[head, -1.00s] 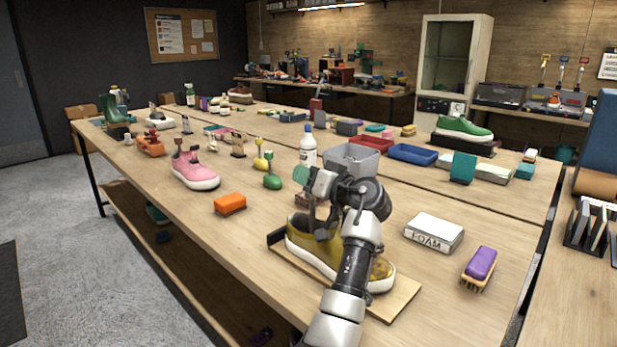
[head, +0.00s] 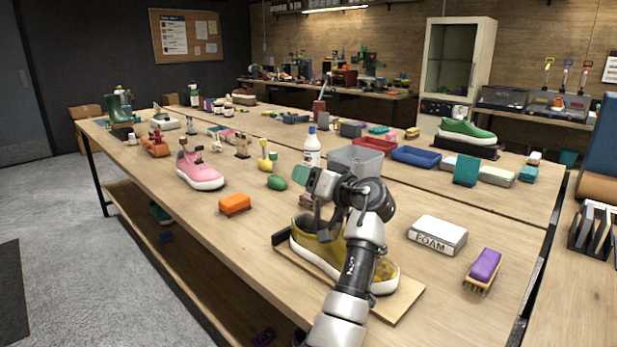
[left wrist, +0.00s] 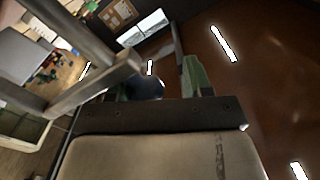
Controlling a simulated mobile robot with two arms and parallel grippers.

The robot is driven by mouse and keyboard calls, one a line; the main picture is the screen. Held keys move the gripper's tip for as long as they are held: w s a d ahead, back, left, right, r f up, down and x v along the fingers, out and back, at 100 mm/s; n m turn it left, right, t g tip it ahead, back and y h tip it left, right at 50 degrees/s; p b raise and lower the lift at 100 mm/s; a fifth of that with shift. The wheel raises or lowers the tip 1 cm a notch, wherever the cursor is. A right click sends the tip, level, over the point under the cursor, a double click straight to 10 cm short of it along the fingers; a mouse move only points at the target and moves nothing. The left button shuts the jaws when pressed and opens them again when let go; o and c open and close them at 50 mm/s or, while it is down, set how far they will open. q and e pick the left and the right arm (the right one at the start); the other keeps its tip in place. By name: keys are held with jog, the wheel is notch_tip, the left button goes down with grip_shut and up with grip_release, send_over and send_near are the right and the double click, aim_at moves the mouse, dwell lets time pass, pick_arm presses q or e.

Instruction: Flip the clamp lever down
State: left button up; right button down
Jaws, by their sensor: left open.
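A mustard-yellow sneaker (head: 382,272) with a white sole sits on a wooden board (head: 408,302), with a dark block (head: 282,241) at the board's left end. My left gripper (head: 316,197) is above the left end of this sneaker, open, with a green pad on one finger. It covers part of the sneaker's opening. I cannot clearly pick out the clamp lever in the head view; it may be hidden behind my gripper and arm. The left wrist view shows a green pad (left wrist: 193,75) and a blurred grey bar at left. My right gripper is not in view.
A foam block (head: 437,235) and a purple brush (head: 483,268) lie to the right. An orange block (head: 235,204) and a pink sneaker (head: 200,172) are to the left. A bottle (head: 312,150) and grey bin (head: 355,159) stand behind. The table's front left is clear.

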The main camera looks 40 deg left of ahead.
pick_arm(q)
jog(key=shift+w+d+f, duration=0.1)
jog(key=shift+d+f, duration=0.6)
jog(key=shift+f, duration=0.2)
jog(key=d, duration=0.3)
jog(key=d+r, duration=0.1)
jog(key=d, duration=0.5)
jog(key=shift+s+d+r+b, duration=0.15)
jog(key=shift+s+d+b, duration=0.1)
jog(key=shift+d+b, duration=0.1)
jog(key=shift+s, duration=0.15)
jog(key=shift+a, duration=0.1)
jog(key=shift+r, duration=0.15)
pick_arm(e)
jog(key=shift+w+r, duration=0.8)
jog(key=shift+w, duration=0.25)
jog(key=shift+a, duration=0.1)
